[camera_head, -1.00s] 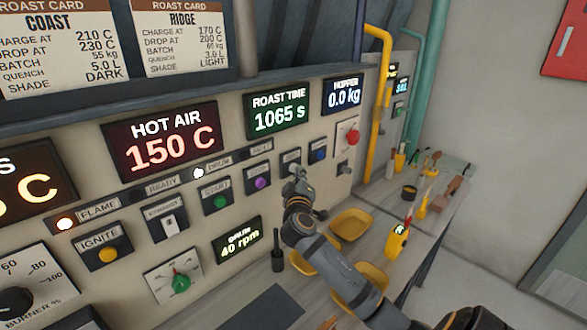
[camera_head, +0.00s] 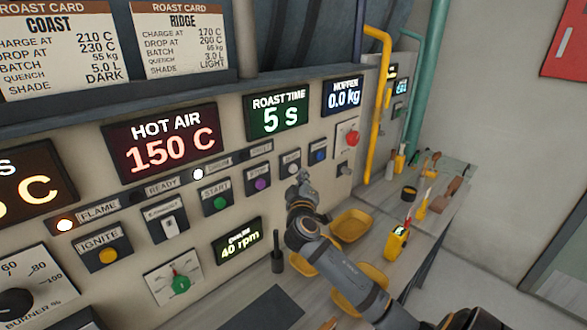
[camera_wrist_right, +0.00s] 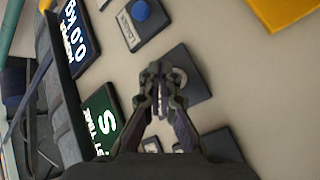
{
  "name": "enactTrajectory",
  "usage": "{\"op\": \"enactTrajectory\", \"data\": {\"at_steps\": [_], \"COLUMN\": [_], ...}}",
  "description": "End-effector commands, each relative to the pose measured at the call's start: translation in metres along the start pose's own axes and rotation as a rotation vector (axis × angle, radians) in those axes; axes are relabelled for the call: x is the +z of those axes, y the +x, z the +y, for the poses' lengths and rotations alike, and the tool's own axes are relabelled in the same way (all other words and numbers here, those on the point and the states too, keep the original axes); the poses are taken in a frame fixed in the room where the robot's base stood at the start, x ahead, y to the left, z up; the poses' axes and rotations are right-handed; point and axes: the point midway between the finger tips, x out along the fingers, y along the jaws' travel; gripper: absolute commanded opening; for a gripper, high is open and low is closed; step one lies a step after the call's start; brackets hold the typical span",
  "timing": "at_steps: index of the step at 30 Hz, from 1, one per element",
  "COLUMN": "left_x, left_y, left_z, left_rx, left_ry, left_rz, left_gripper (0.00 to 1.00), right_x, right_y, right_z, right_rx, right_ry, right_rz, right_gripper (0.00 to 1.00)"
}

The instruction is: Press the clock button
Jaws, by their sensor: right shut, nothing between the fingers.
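A pale button (camera_head: 292,169) sits on a dark plate on the panel, between a purple button and a blue button; I cannot read its label. The roast time display (camera_head: 277,112) above it shows 5 s. My right gripper (camera_head: 303,178) is shut and empty, just in front of and beside the pale button. In the right wrist view the shut fingertips (camera_wrist_right: 159,69) overlap the pale button's dark plate (camera_wrist_right: 190,78) and partly hide the button. They seem apart from it. My left gripper is not in view.
A purple button (camera_head: 260,184), a green button (camera_head: 220,203) and a blue button (camera_head: 319,155) are close by on the panel. A red knob (camera_head: 352,138) is further right. Yellow trays (camera_head: 350,225) and a yellow handheld device (camera_head: 397,240) lie on the bench below.

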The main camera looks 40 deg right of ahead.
Motion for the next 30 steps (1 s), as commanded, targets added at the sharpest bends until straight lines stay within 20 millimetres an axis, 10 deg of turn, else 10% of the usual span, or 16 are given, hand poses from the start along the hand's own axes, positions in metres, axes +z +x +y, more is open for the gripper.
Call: {"op": "enactTrajectory", "data": {"at_steps": [30], "left_x": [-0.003], "left_y": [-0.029], "left_z": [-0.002], "left_rx": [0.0], "left_ry": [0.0], "left_rz": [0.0], "left_gripper": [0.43], "right_x": [0.031], "right_y": [-0.043], "right_z": [0.031], "right_rx": [0.0], "right_ry": [0.001], "right_rz": [0.0], "right_gripper": [0.0]}}
